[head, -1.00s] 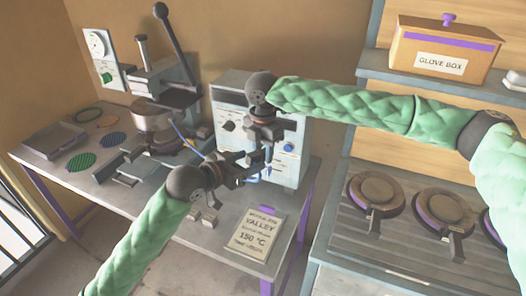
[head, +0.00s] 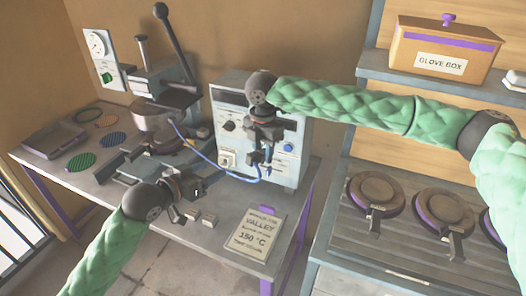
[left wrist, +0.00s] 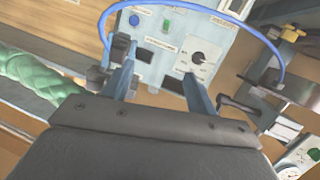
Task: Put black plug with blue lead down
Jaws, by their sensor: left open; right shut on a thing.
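The black plug (head: 257,158) is in my right gripper (head: 265,152), in front of the control box (head: 233,112). It is small and partly hidden by the fingers. Its blue lead (head: 214,163) sags from the plug and runs up left to the press (head: 152,118). In the left wrist view the lead (left wrist: 184,5) arches over the top, and the right gripper (left wrist: 98,76) shows at the left. My left gripper (head: 193,190) is open and empty, low over the front of the bench, apart from the plug. Its spread fingers show in the left wrist view (left wrist: 158,80).
A sign reading 150 °C (head: 256,234) stands at the bench's front right. Small blocks (head: 201,217) lie near my left gripper. Round patterned discs (head: 80,161) and a grey tray (head: 52,141) lie at the left. A shelf unit with round irons (head: 375,190) stands right.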

